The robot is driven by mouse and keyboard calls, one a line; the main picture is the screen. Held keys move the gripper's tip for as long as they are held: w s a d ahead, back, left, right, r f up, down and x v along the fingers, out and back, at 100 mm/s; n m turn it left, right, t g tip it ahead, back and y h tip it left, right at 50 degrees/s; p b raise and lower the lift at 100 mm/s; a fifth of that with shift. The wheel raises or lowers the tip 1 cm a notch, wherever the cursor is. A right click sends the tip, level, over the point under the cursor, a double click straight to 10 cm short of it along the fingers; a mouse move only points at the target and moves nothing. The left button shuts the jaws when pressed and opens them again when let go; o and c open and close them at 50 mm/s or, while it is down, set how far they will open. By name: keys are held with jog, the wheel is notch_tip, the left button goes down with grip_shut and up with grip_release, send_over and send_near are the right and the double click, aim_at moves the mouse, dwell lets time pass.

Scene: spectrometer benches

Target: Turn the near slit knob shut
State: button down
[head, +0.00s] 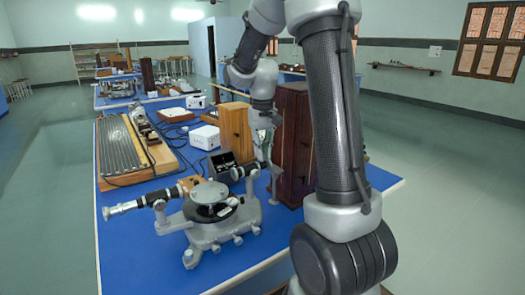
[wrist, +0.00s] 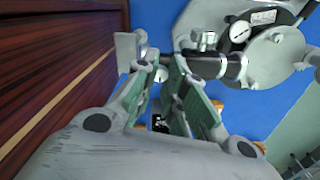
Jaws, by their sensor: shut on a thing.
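In the wrist view this dark tube (wrist: 218,66) ends just right of the fingertips. My gripper (wrist: 165,70), with green-lined fingers, is shut on the near slit knob at the tube's end. The fingers hide most of the knob, so its turn cannot be read.
A dark red wooden cabinet (head: 292,140) stands close to my gripper; its side (wrist: 50,70) fills the left of the wrist view. A lighter wooden cabinet (head: 236,130), a white box (head: 204,137) and a long grooved board (head: 122,145) stand farther back. The floor at left is clear.

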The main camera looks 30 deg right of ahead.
jog(key=c, duration=1.4)
grip_release()
notch_tip(320, 180, up, 12)
